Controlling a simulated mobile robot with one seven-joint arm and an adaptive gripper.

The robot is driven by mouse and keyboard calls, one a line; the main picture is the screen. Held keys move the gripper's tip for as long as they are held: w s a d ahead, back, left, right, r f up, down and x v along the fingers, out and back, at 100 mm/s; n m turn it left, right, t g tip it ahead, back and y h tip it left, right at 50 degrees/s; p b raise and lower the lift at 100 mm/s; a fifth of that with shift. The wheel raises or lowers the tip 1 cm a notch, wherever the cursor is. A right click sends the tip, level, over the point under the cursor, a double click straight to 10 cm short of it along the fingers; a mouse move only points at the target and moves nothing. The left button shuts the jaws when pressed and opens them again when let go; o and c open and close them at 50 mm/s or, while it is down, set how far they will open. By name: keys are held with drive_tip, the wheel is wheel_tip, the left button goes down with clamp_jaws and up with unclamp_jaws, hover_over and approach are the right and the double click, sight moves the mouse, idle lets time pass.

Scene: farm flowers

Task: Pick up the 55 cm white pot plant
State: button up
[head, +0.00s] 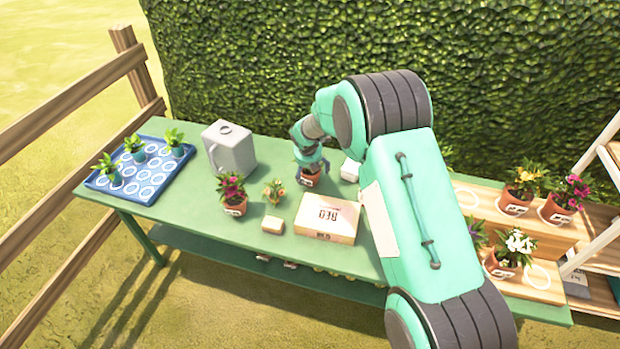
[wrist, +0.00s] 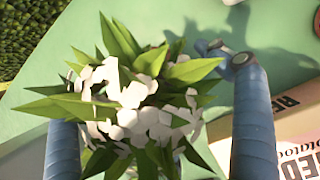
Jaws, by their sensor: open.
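A white-flowered pot plant fills the middle of the wrist view, with white petals (wrist: 135,105) and green leaves. In the head view its terracotta pot (head: 309,180) stands on the green table, and my gripper hides its flowers. My gripper (head: 311,160) is directly over this plant. In the wrist view its two blue fingers are spread, one on each side of the flowers; the pot is hidden below them there. Another white-flowered pot plant (head: 515,247) stands on the wooden stand at the right. Its label is too small to read.
A small yellow-flowered plant (head: 274,190), a pink-flowered pot (head: 235,207), a grey watering can (head: 232,150) and a blue tray (head: 100,183) stand to the left. A hedge (head: 270,60) is behind.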

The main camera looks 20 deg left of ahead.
drive_tip(key=shift+c, duration=0.3)
drive_tip(key=c, duration=1.5)
drive_tip(key=shift+r, duration=0.1)
drive_tip(key=shift+r+p, duration=1.55)
drive_tip(key=shift+r, duration=3.4)
